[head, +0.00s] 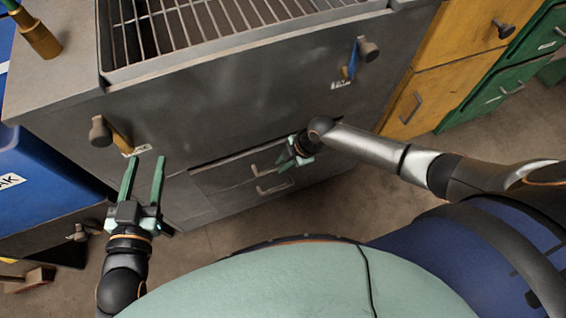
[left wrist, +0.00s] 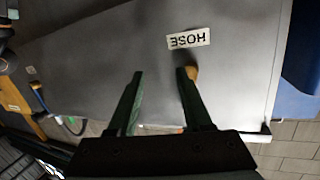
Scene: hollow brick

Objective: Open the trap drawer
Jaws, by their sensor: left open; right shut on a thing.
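A grey metal cabinet (head: 210,108) stands in front of me with a grate on top. Low on its front are drawers (head: 215,180) with bar handles; one handle (head: 272,188) shows clearly. A dark gap runs along the top edge of the upper drawer. No label reading "trap" can be made out. My right gripper (head: 294,152) is at the right part of the upper drawer front, shut on what looks like its handle, which it partly hides. My left gripper (head: 144,172) is open and empty before the cabinet's left front; it also shows in the left wrist view (left wrist: 160,85).
A knob (head: 101,132) sticks out at the left near a wooden-handled part, and another knob (head: 369,50) at the right. A label reads HOSE (left wrist: 188,38). Blue (head: 40,190) and yellow (head: 440,75) cabinets flank it. Open floor lies below the drawers.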

